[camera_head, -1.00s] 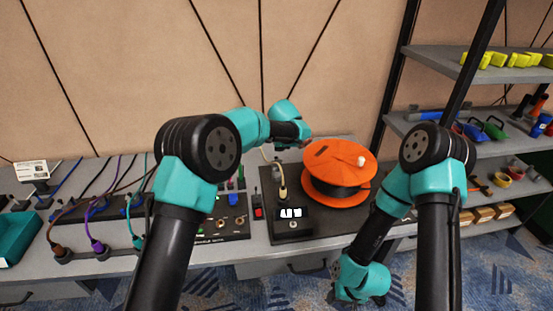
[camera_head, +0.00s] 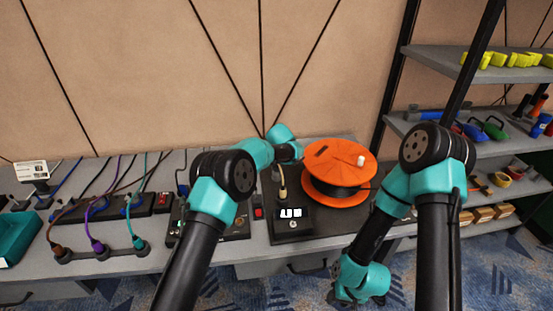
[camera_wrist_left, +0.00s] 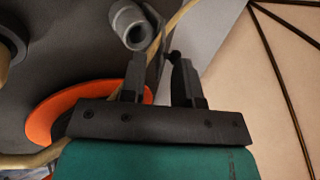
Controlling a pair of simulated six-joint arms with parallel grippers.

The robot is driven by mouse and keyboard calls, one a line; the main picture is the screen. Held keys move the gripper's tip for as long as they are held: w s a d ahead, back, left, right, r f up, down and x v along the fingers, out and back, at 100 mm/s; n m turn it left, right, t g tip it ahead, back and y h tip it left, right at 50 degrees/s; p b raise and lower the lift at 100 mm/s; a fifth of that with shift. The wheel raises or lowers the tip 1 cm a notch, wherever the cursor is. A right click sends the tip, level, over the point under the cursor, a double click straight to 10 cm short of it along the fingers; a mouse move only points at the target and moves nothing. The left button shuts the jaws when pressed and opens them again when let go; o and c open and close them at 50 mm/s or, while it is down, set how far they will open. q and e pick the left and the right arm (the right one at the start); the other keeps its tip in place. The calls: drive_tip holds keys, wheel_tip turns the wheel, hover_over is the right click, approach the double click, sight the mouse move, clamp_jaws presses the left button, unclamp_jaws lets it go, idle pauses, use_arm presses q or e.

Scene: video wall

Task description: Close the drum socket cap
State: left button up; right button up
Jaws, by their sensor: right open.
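The orange cable drum (camera_head: 340,165) stands on a dark base plate on the bench, with a white knob on top. Its orange edge also shows in the left wrist view (camera_wrist_left: 60,110). A grey hollow cylinder (camera_wrist_left: 130,25), perhaps the drum's socket, lies just beyond my left gripper (camera_wrist_left: 160,62). I cannot clearly make out the cap or its position. My left gripper's two fingers are apart with nothing clearly held between them; the head view hides them by the drum. My right gripper (camera_head: 343,297) is open, low in front of the bench, near the floor, and only partly seen.
A black box with a lit display (camera_head: 291,213) stands in front of the drum. A yellowish cable (camera_wrist_left: 60,150) runs close behind my left fingers. Cables and sockets (camera_head: 100,250) line the bench's left side. A shelf rack (camera_head: 480,120) stands at the right.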

use_arm(q)
drive_tip(key=shift+c, duration=0.3)
clamp_jaws()
drive_tip(key=shift+a+t, duration=0.15)
drive_tip(key=shift+t, duration=0.25)
drive_tip(key=shift+s+f+t+y, duration=0.35)
drive_tip(key=shift+s+t, duration=0.1)
drive_tip(key=shift+t, duration=0.25)
drive_tip(key=shift+s+f, duration=0.1)
drive_tip(key=shift+s, duration=0.05)
drive_tip(key=shift+s+f+t, duration=0.4)
drive_tip(key=shift+f+t, duration=0.05)
drive_tip(key=shift+t, duration=0.4)
drive_tip(key=shift+s+f+t, duration=0.4)
drive_tip(key=shift+f+t, duration=0.05)
drive_tip(key=shift+t, duration=0.4)
